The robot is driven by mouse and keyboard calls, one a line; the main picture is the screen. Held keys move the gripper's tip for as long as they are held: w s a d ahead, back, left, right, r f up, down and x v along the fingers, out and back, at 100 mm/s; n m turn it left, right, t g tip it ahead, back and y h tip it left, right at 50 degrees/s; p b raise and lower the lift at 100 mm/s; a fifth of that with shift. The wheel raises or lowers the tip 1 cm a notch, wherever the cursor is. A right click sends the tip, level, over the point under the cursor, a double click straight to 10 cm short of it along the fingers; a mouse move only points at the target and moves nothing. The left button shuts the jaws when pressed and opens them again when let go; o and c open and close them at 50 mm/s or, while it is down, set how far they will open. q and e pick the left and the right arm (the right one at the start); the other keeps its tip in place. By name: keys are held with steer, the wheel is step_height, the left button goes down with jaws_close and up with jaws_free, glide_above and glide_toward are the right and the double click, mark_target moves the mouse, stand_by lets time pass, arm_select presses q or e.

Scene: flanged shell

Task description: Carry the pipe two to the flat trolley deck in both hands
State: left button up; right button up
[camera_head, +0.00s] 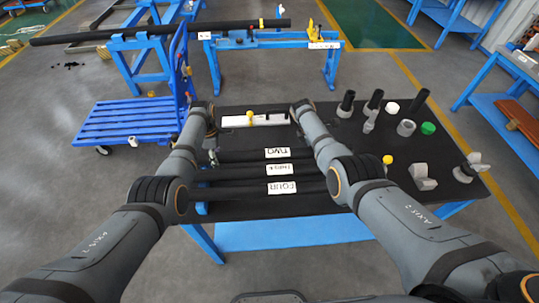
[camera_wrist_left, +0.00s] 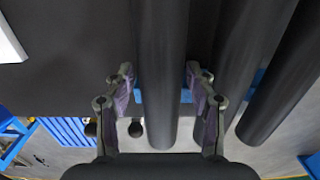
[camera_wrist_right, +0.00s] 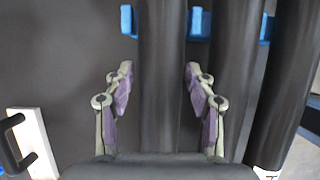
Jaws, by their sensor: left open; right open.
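Pipe two (camera_head: 240,156) is a black pipe with a white TWO label (camera_head: 277,153), lying farthest back of several parallel pipes on the dark table. My left gripper (camera_wrist_left: 159,72) is open near the pipe's left end, a finger on each side of a pipe (camera_wrist_left: 163,50), apparently pipe two. My right gripper (camera_wrist_right: 158,72) is open farther right, also lined up with a pipe (camera_wrist_right: 161,50) between its fingers. How far the fingers reach down beside it I cannot tell. The right arm hides that gripper in the head view. The blue flat trolley deck (camera_head: 125,121) stands empty at left.
Pipes labelled THREE (camera_head: 280,170) and FOUR (camera_head: 282,188) lie close in front. Black cylinders, grey fittings and a green-capped part (camera_head: 428,128) stand on the table's right. A long dark pipe (camera_head: 110,35) rests on blue stands behind. Grey floor separates table and trolley.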

arm_select(q)
steer(key=shift+c, duration=0.7)
arm_select(e)
steer(key=shift+r, duration=0.1)
steer(key=shift+c, duration=0.7)
arm_select(q)
jaws_close()
arm_select(e)
jaws_close()
arm_select(q)
steer(key=shift+r, duration=0.15)
